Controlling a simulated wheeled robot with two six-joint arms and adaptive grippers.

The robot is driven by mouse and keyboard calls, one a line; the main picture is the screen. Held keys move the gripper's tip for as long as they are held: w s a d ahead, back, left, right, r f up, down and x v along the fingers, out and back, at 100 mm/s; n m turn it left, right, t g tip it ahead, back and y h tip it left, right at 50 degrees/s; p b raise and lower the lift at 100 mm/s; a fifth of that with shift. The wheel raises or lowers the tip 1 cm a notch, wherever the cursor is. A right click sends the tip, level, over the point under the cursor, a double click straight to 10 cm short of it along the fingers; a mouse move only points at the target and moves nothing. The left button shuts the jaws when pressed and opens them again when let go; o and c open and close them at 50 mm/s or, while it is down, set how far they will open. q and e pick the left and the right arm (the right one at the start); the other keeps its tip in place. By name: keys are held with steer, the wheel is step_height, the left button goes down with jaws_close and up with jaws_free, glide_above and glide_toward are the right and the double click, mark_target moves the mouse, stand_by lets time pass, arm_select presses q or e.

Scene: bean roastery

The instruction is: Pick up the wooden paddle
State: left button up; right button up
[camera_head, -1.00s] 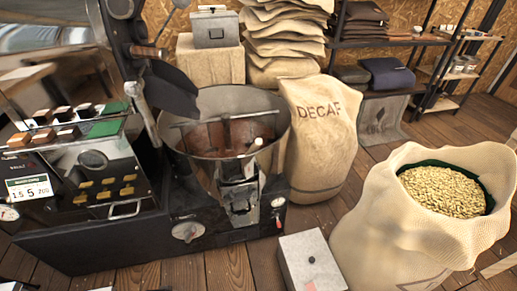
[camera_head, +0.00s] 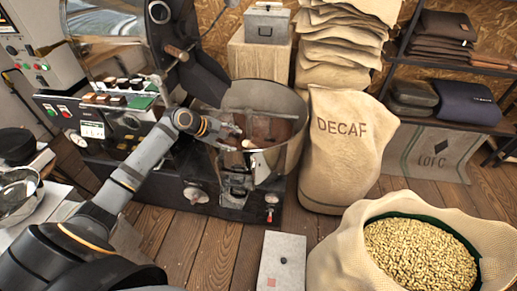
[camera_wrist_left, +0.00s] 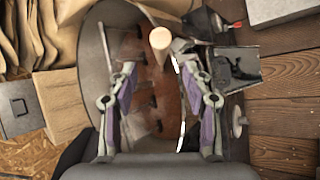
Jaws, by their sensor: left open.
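A pale wooden round end (camera_head: 247,144), which looks like the wooden paddle's handle, shows at the near rim of the round metal cooling bin (camera_head: 296,140). In the left wrist view this pale end (camera_wrist_left: 160,40) points toward the camera, just beyond my fingers. The rest of the paddle is hard to make out. My left gripper (camera_head: 230,136) is over the left part of the bin. It also shows in the left wrist view (camera_wrist_left: 160,80), with its two fingers apart and nothing between them. My right gripper is not in view.
The black roaster (camera_head: 120,130) stands left of the bin. The DECAF sack (camera_head: 340,165) stands close on its right. A grey box (camera_head: 281,262) and an open sack of beans (camera_head: 330,250) are in front. Bare floor (camera_head: 215,255) lies before the roaster.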

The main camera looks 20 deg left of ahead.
mark_target(252, 146)
arm_select(q)
steer(key=x, duration=0.9)
steer(key=shift+s+d+b, duration=0.15)
steer(key=shift+d+b, duration=0.1)
steer(key=shift+b, duration=0.1)
steer(key=shift+s, duration=0.1)
steer(key=shift+c, duration=0.7)
jaws_close()
